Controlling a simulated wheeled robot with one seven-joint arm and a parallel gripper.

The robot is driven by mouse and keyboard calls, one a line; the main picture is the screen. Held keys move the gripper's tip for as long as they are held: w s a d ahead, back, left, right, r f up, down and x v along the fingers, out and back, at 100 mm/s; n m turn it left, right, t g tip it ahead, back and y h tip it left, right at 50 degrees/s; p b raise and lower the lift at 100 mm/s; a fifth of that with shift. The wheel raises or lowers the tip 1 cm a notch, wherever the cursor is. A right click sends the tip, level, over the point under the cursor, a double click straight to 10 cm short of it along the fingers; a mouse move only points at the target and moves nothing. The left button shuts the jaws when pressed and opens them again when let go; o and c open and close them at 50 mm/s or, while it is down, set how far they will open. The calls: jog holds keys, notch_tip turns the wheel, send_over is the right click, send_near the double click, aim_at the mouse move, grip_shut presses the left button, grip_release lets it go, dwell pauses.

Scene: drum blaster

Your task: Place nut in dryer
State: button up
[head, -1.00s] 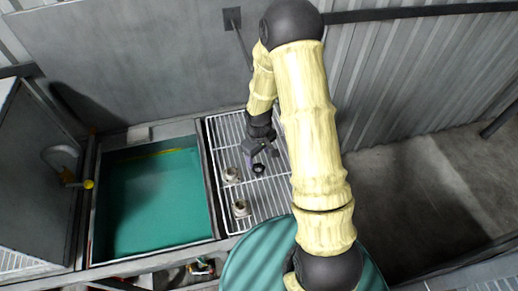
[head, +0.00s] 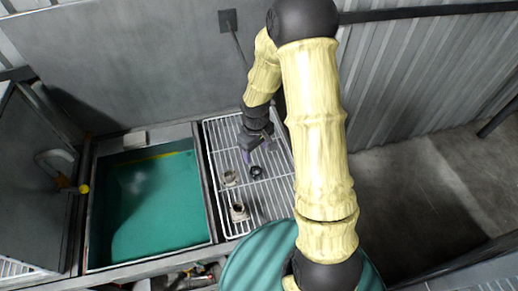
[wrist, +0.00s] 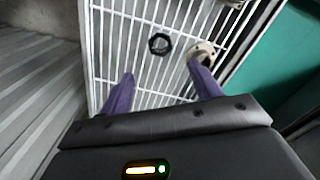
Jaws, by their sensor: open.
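A black hexagonal nut (head: 257,172) lies on a white wire rack (head: 272,207). In the wrist view the nut (wrist: 160,43) is beyond the fingertips, roughly between their lines, and apart from them. My gripper (head: 256,154) is over the rack, close to the nut in the head view. In the wrist view my gripper (wrist: 162,76) has its two purple fingers spread wide with nothing between them. Part of the gripper is hard to make out in the head view. I cannot tell which thing is the dryer.
Two pale metal fittings, a far one (head: 230,178) and a near one (head: 238,212), stand on the rack left of the nut. A green-floored basin (head: 150,210) is left of the rack. A green ribbed drum (head: 262,262) stands in front. Walls close the back and right.

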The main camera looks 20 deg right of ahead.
jog(key=s+d+r+m+t, duration=0.1)
jog(key=s+r+m, duration=0.5)
jog(key=s+r, duration=0.6)
notch_tip(320, 180, up, 3)
jog(key=shift+d+r+t, duration=0.1)
jog(key=shift+d+t, duration=0.25)
jog(key=shift+t, duration=0.45)
jog(key=shift+c, duration=0.4)
